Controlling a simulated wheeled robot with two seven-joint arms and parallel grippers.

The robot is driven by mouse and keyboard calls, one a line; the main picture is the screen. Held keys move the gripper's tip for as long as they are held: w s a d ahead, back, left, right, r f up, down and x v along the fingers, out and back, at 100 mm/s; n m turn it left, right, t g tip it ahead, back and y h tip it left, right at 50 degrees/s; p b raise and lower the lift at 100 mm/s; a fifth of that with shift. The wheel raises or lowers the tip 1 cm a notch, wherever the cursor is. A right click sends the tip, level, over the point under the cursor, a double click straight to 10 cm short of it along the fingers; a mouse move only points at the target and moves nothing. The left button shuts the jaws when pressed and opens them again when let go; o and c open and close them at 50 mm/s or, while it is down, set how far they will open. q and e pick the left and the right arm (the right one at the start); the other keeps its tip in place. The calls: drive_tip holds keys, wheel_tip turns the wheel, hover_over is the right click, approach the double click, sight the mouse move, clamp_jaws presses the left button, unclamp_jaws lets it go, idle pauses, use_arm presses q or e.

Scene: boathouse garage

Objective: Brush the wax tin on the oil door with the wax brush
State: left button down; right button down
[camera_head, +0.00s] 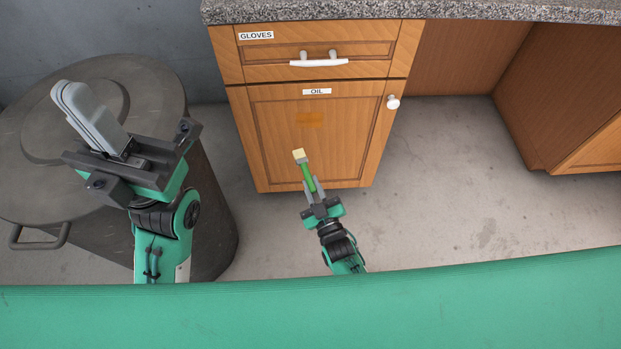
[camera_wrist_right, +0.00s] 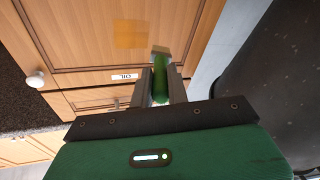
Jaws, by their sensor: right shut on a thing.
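The oil door (camera_head: 275,150) is a wooden cabinet door labelled OIL, and it is shut. A flat orange-brown patch (camera_head: 309,119) shows on its panel; it also shows in the right wrist view (camera_wrist_right: 129,34). I see no separate tin standing out from the door. My right gripper (camera_head: 313,189) is shut on the green handle of the wax brush (camera_head: 307,178). The brush's pale yellow head (camera_head: 299,156) points up toward the door, below the patch. Whether it touches the door I cannot tell. My left gripper (camera_head: 88,112) is shut and empty, over the barrel.
A large dark lidded barrel (camera_head: 40,170) stands at the left. The gloves drawer (camera_head: 290,55) with a white handle is above the oil door, under a granite counter (camera_head: 450,9). The oil door has a white knob (camera_head: 393,102). Concrete floor (camera_head: 450,190) is clear at the right.

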drive_tip(key=w+b, duration=0.2)
drive_tip(key=w, duration=0.5)
drive_tip(key=shift+w, duration=0.5)
idle(0.6)
drive_tip(key=shift+d, duration=0.15)
idle(1.4)
drive_tip(key=shift+s+p, duration=1.4)
drive_tip(key=shift+s, duration=1.6)
